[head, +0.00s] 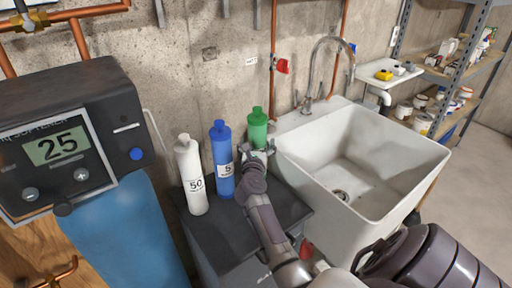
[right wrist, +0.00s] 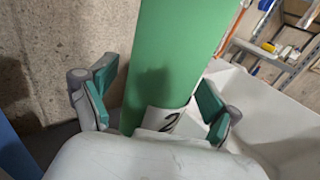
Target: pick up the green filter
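The green filter (head: 257,128) is a green bottle-shaped cartridge with a cap. It stands upright on a dark cabinet top (head: 225,222), between the blue filter and the sink. My right gripper (head: 257,153) is at its lower part, hiding its base in the head view. In the right wrist view the green filter (right wrist: 168,60) rises between the fingers of my right gripper (right wrist: 157,92), with a visible gap at the left finger. A white label with a partly hidden "2" shows low on it. The gripper is open around it. My left gripper is not in view.
A blue filter (head: 221,160) marked 5 and a white filter (head: 191,175) marked 50 stand close on the left. A deep white sink (head: 400,150) with a tap is on the right. A concrete wall (head: 200,90) is behind. A blue tank with a display head is at far left.

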